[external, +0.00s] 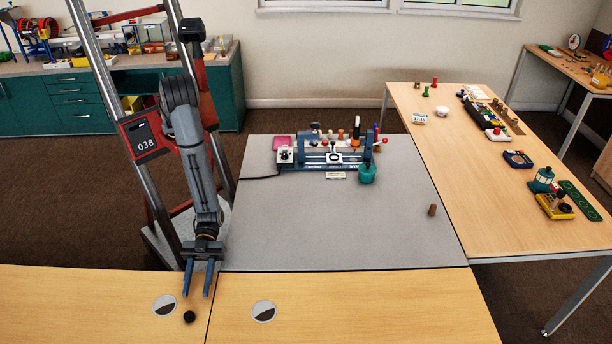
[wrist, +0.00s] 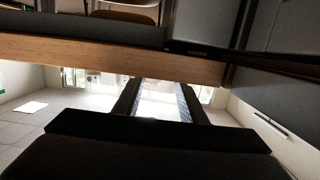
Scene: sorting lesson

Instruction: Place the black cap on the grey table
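The black cap (external: 189,316) is a small dark round piece. It lies on the wooden table at the front, near the seam between its two tops. The grey table (external: 330,240) is in the middle of the external view, behind the wooden one. My gripper (external: 197,295) is open and appears empty, its two blue fingers pointing toward the front of the picture. Its tips show just behind the cap; their exact height is hard to tell. In the wrist view the two fingers (wrist: 157,100) stand apart with a gap between them. I cannot make out the cap there.
Two round grey-and-dark discs (external: 264,311) and (external: 165,304) lie on the front wooden table. A brown cork-like piece (external: 432,210) stands on the grey table's right side. A blue fixture (external: 325,160) and a teal bottle (external: 367,174) stand at its back. Its middle is clear.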

